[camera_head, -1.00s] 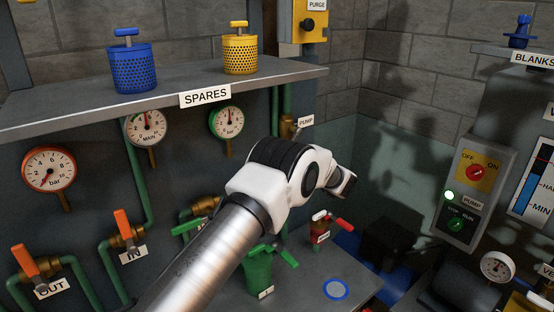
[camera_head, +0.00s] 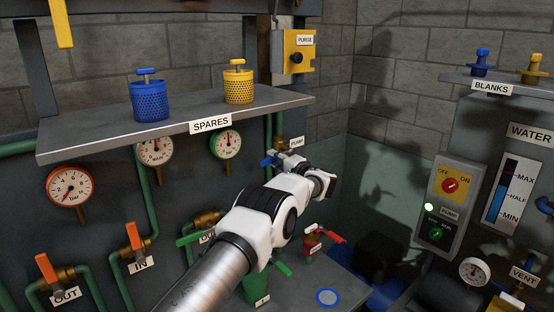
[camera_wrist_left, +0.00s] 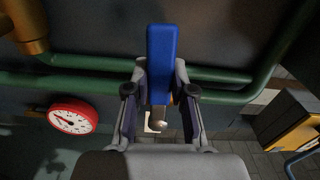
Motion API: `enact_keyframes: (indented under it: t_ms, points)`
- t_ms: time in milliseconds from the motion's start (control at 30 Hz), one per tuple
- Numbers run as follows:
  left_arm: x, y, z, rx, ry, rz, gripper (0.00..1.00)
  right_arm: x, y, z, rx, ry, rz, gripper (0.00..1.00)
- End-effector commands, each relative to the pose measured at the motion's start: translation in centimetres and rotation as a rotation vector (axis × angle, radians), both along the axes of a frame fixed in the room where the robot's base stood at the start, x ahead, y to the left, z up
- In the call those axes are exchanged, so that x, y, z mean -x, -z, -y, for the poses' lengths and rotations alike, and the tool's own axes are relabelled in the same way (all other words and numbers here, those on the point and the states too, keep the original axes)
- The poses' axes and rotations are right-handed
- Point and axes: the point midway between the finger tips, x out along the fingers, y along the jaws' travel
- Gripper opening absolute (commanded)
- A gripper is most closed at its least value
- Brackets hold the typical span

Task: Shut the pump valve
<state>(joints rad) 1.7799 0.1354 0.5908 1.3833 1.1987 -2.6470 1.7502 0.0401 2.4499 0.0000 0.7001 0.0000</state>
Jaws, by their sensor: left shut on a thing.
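The pump valve's blue handle (camera_head: 267,160) shows beside the PUMP label (camera_head: 297,142), at the right end of the panel under the shelf. In the left wrist view the blue handle (camera_wrist_left: 162,60) stands upright in the picture, between the two fingers of my left gripper (camera_wrist_left: 160,95). The left gripper is shut on it. In the head view my white wrist hides most of the fingers and part of the valve. A brass fitting (camera_head: 281,143) shows just above the handle. My right gripper is in neither view.
The SPARES shelf (camera_head: 100,142) with blue and yellow canisters juts out above the gauges. Green pipes (camera_wrist_left: 85,85) run close behind the handle. Orange-handled OUT and IN valves sit at left. A red-handled valve (camera_head: 312,243) stands below my wrist. A control box (camera_head: 450,205) is at right.

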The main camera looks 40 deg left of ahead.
Motion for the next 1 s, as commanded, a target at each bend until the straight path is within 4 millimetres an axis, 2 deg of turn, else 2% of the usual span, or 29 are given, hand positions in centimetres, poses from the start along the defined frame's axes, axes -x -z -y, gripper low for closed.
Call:
enact_keyframes:
  t_ms: [200, 733, 767, 800, 1000]
  points:
    - [0.1, -0.79, -0.24, -0.022, -0.003, -0.069, 0.0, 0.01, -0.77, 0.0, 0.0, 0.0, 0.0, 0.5]
    - [0.06, -1.0, -0.21, -0.031, -0.002, -0.092, 0.0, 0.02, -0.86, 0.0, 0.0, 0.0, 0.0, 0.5]
    - [0.06, -1.01, -0.21, -0.031, -0.002, -0.092, 0.34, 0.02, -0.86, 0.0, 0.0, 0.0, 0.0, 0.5]
    - [0.06, -1.0, -0.2, -0.03, -0.002, -0.091, 0.48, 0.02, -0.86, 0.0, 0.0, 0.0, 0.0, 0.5]
    - [0.03, -0.86, -0.1, -0.029, -0.001, -0.093, 0.5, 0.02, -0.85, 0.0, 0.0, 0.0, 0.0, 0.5]
